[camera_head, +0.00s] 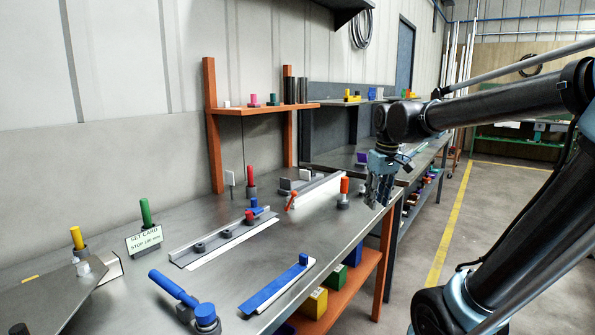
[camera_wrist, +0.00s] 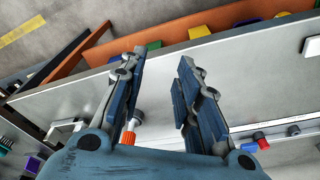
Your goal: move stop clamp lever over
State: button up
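My gripper (camera_head: 377,190) hangs fingers-down over the right end of the bench. In the wrist view its two fingers (camera_wrist: 160,75) are spread apart with nothing between them. A small blue stop (camera_head: 257,209) with a red part sits on the grey rail (camera_head: 205,242). A tilted red lever (camera_head: 291,201) stands just right of it; I cannot tell which red part is the clamp lever. The wrist view shows a red piece (camera_wrist: 262,144) beside a blue one, right of and apart from my fingers. A white card (camera_head: 145,240) reads "SET CARD STOP" with a figure in mm.
An orange-topped post (camera_head: 344,187) stands near my gripper. A blue-handled lever (camera_head: 175,288) and a blue bar (camera_head: 277,284) lie at the front. Red, green (camera_head: 145,212) and yellow posts stand at the back and left. Orange shelf uprights (camera_head: 213,150) rise behind.

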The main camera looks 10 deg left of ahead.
jog(key=w+a+r+n, duration=0.2)
jog(key=w+a, duration=0.1)
jog(key=a, duration=0.4)
jog(key=w+a+r+n, duration=0.1)
jog(key=w+a+r, duration=0.15)
jog(key=a, duration=0.45)
jog(key=n+g, duration=0.1)
jog(key=n, duration=0.2)
send_near(291, 201)
jog(key=f, duration=0.5)
jog(key=shift+w+d, duration=0.25)
jog(key=shift+f, duration=0.1)
jog(key=shift+c, duration=1.1)
jog(key=c, duration=0.4)
